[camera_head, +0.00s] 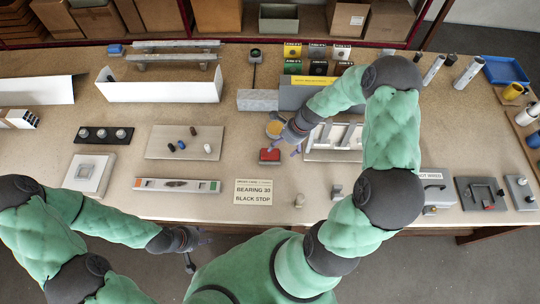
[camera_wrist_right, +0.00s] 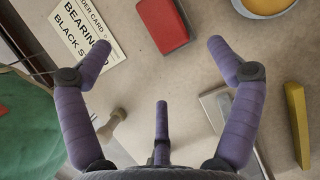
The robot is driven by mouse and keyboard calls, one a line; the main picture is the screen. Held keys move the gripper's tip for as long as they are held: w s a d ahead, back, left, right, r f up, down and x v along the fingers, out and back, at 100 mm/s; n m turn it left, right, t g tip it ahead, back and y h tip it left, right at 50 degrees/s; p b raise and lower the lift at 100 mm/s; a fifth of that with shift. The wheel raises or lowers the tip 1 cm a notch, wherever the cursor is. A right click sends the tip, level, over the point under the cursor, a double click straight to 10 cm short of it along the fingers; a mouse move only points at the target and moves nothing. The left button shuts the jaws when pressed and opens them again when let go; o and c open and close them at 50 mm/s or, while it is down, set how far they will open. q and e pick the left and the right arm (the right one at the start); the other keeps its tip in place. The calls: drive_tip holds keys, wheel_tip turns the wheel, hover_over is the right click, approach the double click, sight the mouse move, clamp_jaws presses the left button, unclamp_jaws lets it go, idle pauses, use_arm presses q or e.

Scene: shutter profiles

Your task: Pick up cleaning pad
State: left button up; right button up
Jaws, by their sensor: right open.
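The cleaning pad appears to be the red block with a dark side (camera_head: 270,155), lying flat on the bench in the head view. In the right wrist view the red pad (camera_wrist_right: 163,24) lies beyond the fingertips, between their lines. My right gripper (camera_head: 286,148) is open and empty above the bench, beside the pad. Its purple fingers (camera_wrist_right: 158,52) are spread and apart from the pad. My left gripper (camera_head: 198,250) hangs at the front edge of the bench, low in the head view. It is too small to tell whether it is open.
A yellow round container (camera_head: 274,129) stands just behind the pad. A card reading BEARING 30 BLACK STOP (camera_head: 253,192) lies in front. A slotted metal fixture (camera_head: 322,154) is to the right, partly behind my arm. A small peg (camera_head: 299,201) stands near the front edge.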

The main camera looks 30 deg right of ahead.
sight(275, 155)
drive_tip(key=x, duration=0.3)
drive_tip(key=shift+s+d, duration=0.1)
drive_tip(key=shift+d, duration=0.25)
drive_tip(key=shift+a+f, duration=0.3)
drive_tip(key=shift+f, duration=0.25)
drive_tip(key=x, duration=0.5)
drive_tip(key=shift+b, duration=0.35)
drive_tip(key=shift+r, duration=0.1)
drive_tip(key=c, duration=1.2)
